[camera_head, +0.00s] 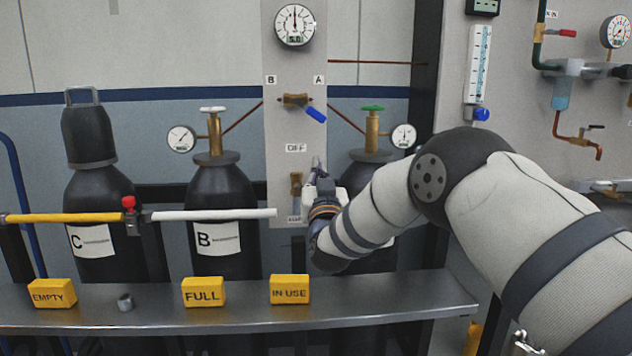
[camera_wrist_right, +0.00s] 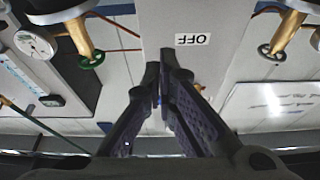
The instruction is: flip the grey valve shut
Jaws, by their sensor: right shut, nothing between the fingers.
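On the pale centre panel (camera_head: 283,60), below the OFF label (camera_head: 295,147), a small brass valve body (camera_head: 296,184) is mounted. My right gripper (camera_head: 318,165) is just right of this valve, fingers pointing up and toward the panel. In the right wrist view the fingers (camera_wrist_right: 163,72) are together and empty, below the upside-down OFF label (camera_wrist_right: 193,39). I cannot tell whether they touch anything. My left gripper is not in view.
A blue-handled valve (camera_head: 296,100) sits higher on the panel. Black cylinders (camera_head: 222,190) stand on either side. A metal shelf (camera_head: 400,300) in front holds yellow signs (camera_head: 290,289) and a small grey ring (camera_head: 125,302). A dark-levered tap (camera_head: 585,140) is at right.

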